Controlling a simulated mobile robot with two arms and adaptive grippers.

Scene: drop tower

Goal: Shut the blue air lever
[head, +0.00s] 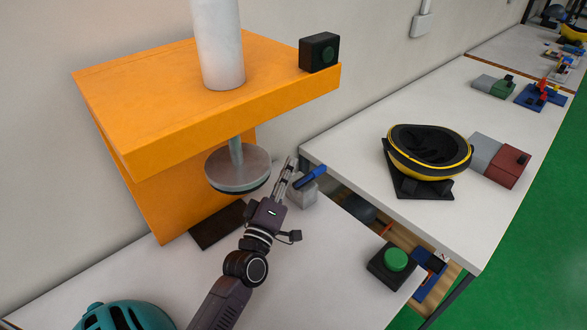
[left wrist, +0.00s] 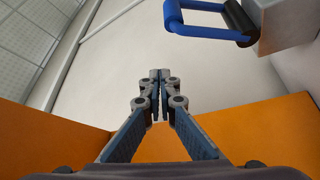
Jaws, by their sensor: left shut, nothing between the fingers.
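The blue air lever (head: 310,178) is a blue handle on a small grey block (head: 303,195) on the white table, just right of the orange drop tower. In the left wrist view the lever (left wrist: 207,34) is a blue loop at the upper right, joined by a black pivot to the grey block (left wrist: 288,25). My left gripper (head: 288,166) is shut and empty, its fingers pointing away just left of the lever, with a gap in the left wrist view (left wrist: 160,76). My right gripper is not in view.
The orange tower (head: 120,120) with a round grey plate (head: 237,168) hanging under its top is close on the left. A green button (head: 396,259) is at the right front, a teal helmet (head: 125,316) at the bottom left. A yellow-black helmet (head: 428,148) sits on the table beyond.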

